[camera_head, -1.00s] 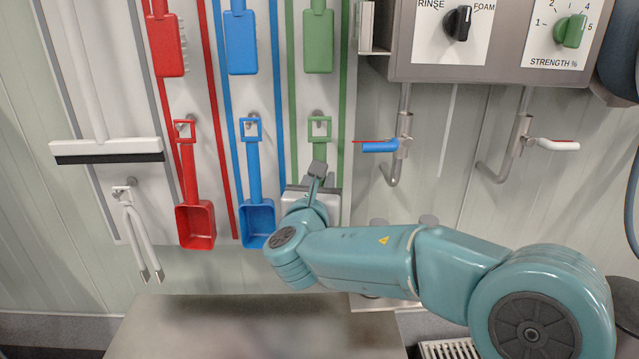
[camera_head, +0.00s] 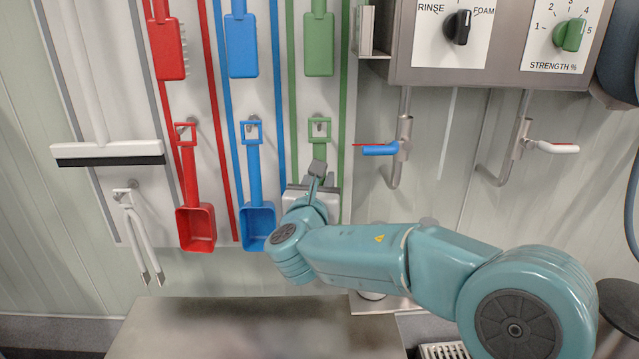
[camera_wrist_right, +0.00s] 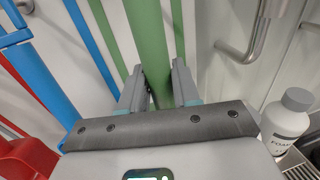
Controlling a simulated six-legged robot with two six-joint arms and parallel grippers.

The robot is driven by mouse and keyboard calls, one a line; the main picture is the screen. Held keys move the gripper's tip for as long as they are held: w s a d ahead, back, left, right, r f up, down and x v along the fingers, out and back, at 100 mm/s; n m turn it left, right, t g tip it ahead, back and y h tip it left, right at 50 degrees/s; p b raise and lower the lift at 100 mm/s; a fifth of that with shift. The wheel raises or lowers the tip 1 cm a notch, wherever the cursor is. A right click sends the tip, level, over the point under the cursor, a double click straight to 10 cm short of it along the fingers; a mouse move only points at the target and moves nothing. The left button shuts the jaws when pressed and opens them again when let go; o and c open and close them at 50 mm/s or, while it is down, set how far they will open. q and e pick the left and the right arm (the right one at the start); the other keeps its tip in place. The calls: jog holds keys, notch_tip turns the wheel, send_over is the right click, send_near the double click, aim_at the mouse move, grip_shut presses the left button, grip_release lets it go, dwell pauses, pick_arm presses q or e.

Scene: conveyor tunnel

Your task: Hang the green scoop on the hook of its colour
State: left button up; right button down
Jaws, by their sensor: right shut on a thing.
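The green scoop (camera_head: 319,129) is upright in the green lane of the wall board, its square handle loop at the green-lane hook (camera_head: 318,116). The loop overlaps the hook in the head view; I cannot tell whether it bears on it. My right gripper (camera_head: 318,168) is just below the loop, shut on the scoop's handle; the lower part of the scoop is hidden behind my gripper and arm. In the right wrist view, green (camera_wrist_right: 150,45) runs between the two fingers of the gripper (camera_wrist_right: 158,85). My left gripper is not in view.
A blue scoop (camera_head: 257,225) and a red scoop (camera_head: 196,228) hang to the left, with brushes above. A blue-handled valve (camera_head: 380,150) and the control box (camera_head: 480,72) are to the right. A white bottle (camera_wrist_right: 286,122) stands right in the wrist view.

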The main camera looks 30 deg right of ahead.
jog(key=shift+w+a+p+x, duration=0.15)
jog(key=shift+p+x, duration=0.2)
jog(key=shift+x, duration=0.7)
jog(key=shift+w+a+p+x, duration=0.1)
jog(key=shift+a+p+x, duration=0.15)
jog(key=shift+x, duration=0.85)
jog(key=shift+f+b, duration=0.85)
jog(key=shift+f, duration=0.05)
jog(key=c, duration=0.7)
grip_release()
jog(key=shift+c, duration=0.2)
jog(key=shift+s, duration=0.1)
jog(key=p+v, duration=0.2)
jog(key=v, duration=1.4)
jog(key=shift+a+r, duration=0.1)
